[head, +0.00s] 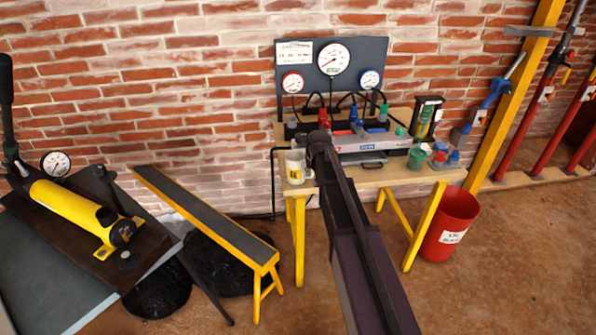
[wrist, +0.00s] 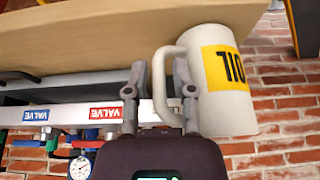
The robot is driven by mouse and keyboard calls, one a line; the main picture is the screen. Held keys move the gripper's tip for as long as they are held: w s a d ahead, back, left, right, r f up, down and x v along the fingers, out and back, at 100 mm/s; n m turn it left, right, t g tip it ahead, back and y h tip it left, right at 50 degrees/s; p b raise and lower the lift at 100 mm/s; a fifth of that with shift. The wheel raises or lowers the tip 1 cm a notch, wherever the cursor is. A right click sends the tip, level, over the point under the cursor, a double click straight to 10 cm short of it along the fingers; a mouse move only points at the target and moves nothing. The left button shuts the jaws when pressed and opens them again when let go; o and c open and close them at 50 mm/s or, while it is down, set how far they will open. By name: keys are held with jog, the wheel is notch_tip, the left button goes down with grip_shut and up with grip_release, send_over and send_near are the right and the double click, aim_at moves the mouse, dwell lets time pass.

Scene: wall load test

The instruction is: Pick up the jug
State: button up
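The jug (head: 295,160) is white with a yellow OIL label and stands at the left end of the wooden bench. In the wrist view the jug (wrist: 232,105) appears upside down at the right, its handle (wrist: 158,78) turned toward my gripper (wrist: 160,92). My gripper's fingers are apart, one on each side of the handle; the right finger overlaps the handle's opening beside the jug body. I cannot tell whether either finger touches it. In the head view my dark arm hides most of the gripper (head: 318,140), just right of the jug.
A valve manifold (head: 372,143) and gauge panel (head: 332,62) stand behind and right of the jug on the bench (head: 395,177). Small colored containers (head: 440,155) sit at its right end. A red bin (head: 448,220) and a yellow-legged ramp (head: 205,215) flank it.

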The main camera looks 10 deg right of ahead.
grip_shut()
jog(key=shift+r+p, duration=0.35)
dwell(0.4)
jog(key=shift+r+p, duration=1.6)
jog(key=s+d, duration=0.3)
jog(key=s, duration=0.4)
jog(key=s+d+r+p, duration=0.1)
jog(key=s+d, duration=0.2)
jog(key=s, duration=0.4)
jog(key=shift+s, duration=0.25)
jog(key=shift+s+d, duration=0.1)
jog(key=shift+d, duration=0.05)
